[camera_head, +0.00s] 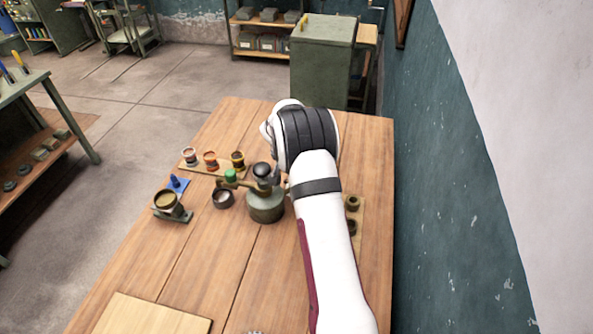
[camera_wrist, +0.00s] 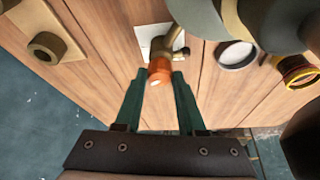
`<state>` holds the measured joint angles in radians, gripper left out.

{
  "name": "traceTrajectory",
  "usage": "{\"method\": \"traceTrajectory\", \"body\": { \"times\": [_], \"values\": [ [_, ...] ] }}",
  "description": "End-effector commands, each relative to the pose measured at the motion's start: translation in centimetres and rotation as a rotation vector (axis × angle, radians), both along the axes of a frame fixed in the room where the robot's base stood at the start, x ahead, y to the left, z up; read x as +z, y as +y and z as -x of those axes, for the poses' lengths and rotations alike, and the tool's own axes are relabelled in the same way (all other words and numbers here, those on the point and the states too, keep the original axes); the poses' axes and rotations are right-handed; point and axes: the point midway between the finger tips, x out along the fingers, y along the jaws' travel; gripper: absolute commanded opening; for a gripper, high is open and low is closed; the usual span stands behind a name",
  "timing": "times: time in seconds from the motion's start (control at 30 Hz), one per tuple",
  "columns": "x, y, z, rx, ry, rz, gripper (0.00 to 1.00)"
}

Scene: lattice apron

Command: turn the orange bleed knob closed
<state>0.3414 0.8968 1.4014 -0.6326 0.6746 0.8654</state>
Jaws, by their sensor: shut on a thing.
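The orange bleed knob (camera_wrist: 159,70) is in the upper middle of the wrist view, on the end of a brass fitting (camera_wrist: 163,46) above a white plate (camera_wrist: 147,31). My gripper (camera_wrist: 160,75) is shut on the knob, with one dark green finger at each side. In the head view the knob and my fingers are hidden behind my white arm. A green knob (camera_head: 230,175) and a blue knob (camera_head: 174,181) show in the head view, left of the arm.
A squat grey-green vessel (camera_head: 265,208) with brass fittings stands close left of my arm. A board (camera_head: 188,167) with three cups, a dark ring (camera_head: 223,198) and a cup on a stand (camera_head: 168,203) lie farther left. A wall (camera_head: 455,200) borders the table's right side.

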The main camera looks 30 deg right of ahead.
Motion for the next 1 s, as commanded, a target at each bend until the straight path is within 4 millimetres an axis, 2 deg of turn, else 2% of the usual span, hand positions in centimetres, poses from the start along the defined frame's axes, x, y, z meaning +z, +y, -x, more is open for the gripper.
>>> {"method": "traceTrajectory", "body": {
  "times": [0.57,0.6,0.73,0.77,1.0],
  "values": [
    [-0.09,0.12,0.04,-0.03,0.002,-0.003,0.0],
    [-0.1,0.13,0.04,-0.03,0.002,-0.003,0.43],
    [-0.08,0.1,0.02,-0.03,0.002,-0.002,0.66],
    [-0.08,0.09,0.02,-0.03,0.002,-0.002,0.69],
    [-0.03,0.06,0.0,-0.03,0.001,-0.002,0.69]
  ]
}}
